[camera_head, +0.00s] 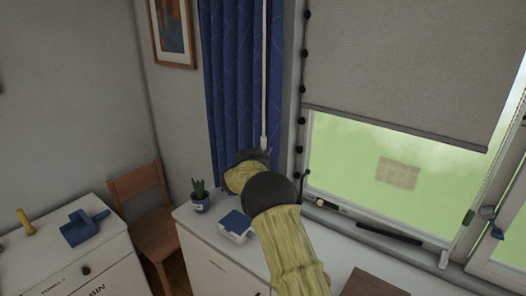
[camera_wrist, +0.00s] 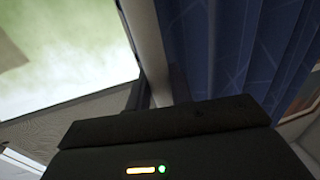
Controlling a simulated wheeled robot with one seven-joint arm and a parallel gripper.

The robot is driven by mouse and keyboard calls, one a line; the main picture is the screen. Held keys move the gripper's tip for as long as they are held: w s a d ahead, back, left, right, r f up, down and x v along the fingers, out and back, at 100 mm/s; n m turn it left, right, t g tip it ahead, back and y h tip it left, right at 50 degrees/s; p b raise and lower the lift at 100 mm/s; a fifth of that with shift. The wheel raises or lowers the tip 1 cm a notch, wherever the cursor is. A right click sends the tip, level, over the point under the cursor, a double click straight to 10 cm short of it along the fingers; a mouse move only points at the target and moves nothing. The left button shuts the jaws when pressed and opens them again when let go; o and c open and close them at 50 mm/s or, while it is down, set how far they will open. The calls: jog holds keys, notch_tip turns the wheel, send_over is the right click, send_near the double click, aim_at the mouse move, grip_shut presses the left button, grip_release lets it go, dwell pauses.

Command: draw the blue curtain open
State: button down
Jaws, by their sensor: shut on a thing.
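The blue curtain (camera_head: 232,85) hangs in a narrow gathered bunch at the left side of the window. It also fills the right of the wrist view (camera_wrist: 235,50). A thin white wand (camera_head: 264,75) hangs down in front of the curtain's right edge. My gripper (camera_head: 260,153) is at the wand's lower end and is shut on it. In the wrist view a pale upright bar, apparently the wand (camera_wrist: 147,40), runs down to my gripper (camera_wrist: 160,95). The fingertips are mostly hidden by my arm and the gripper body.
A grey roller blind (camera_head: 400,70) covers the upper window, with a beaded chain (camera_head: 301,120) beside it. A potted plant (camera_head: 200,195) and a blue-and-white box (camera_head: 235,226) stand on the white cabinet below. A wooden chair (camera_head: 145,205) stands left. Dark bars lie along the sill.

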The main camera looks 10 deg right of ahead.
jog(key=shift+w+d+r, duration=0.1)
jog(key=shift+d+r, duration=0.2)
jog(key=shift+d, duration=0.1)
jog(key=c, duration=1.6)
grip_release()
jog(key=shift+a, duration=0.1)
jog(key=o, duration=0.3)
jog(key=shift+w+f, duration=0.15)
jog(key=shift+w, duration=0.05)
jog(key=shift+s+a+f, duration=0.1)
jog(key=shift+a, duration=0.3)
jog(key=shift+s+f, duration=0.1)
jog(key=shift+s+a+b, duration=0.25)
jog(key=shift+b, duration=0.1)
jog(key=b+v, duration=0.5)
jog(key=v, duration=1.1)
jog(key=shift+s+b, duration=0.25)
jog(key=shift+b, duration=0.05)
